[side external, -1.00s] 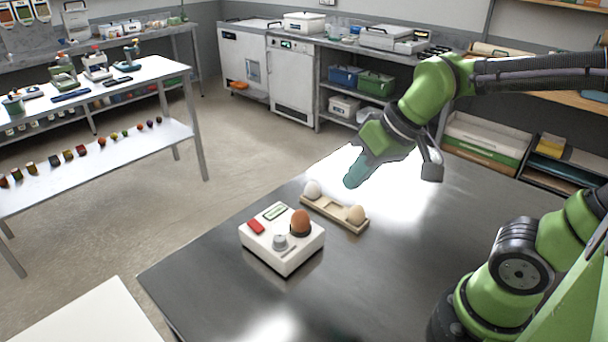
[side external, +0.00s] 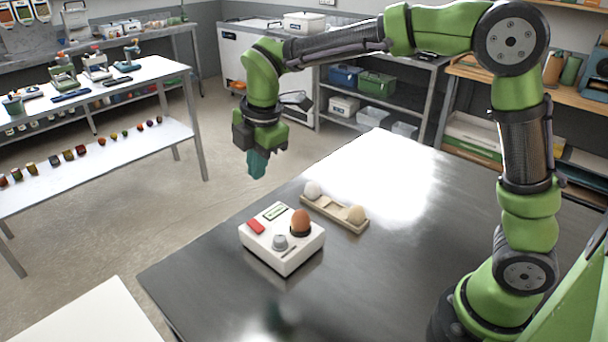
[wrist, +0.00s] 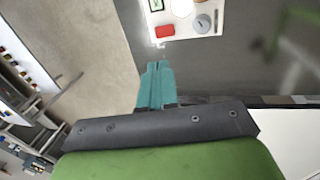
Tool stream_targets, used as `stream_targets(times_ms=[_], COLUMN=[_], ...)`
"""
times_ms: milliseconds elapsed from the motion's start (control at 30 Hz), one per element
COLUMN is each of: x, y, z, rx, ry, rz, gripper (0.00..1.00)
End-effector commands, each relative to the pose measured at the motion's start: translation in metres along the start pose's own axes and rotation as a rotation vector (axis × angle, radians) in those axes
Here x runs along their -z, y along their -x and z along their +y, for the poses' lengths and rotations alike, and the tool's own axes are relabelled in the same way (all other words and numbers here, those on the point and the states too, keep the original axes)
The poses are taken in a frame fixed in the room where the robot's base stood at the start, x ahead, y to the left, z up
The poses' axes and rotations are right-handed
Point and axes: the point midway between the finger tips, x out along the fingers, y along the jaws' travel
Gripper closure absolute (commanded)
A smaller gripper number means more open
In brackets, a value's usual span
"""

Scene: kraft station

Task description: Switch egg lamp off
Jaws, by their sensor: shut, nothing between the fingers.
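The egg lamp is a white box (side external: 284,258) on the dark metal table. On its top are a red rocker switch (side external: 256,227), a small green-framed label, a grey knob (side external: 279,242) and a brown egg (side external: 300,221) in a dark cup. In the wrist view the box (wrist: 205,28) is at the top, with the red switch (wrist: 165,31) at its near left corner. My gripper (side external: 257,174) has teal fingers, shut and empty, pointing down. It is in the air above the box, apart from it. In the wrist view its fingertips (wrist: 158,68) appear below the red switch.
The table (side external: 400,250) is clear to the right. Its left edge runs close to the box.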

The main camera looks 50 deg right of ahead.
Motion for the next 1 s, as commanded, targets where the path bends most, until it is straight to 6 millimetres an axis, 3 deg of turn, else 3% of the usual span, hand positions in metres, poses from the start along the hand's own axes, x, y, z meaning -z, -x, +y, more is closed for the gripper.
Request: stream_targets(times_ms=[467,667,1000], x=[0.0,-0.001,-0.001], y=[-0.005,-0.035,-0.107], z=[-0.001,-0.001,-0.002], rx=[0.002,0.006,0.005], ry=[0.017,0.017,0.016], rz=[0.001,-0.001,0.0], gripper=[1.0,1.0,1.0])
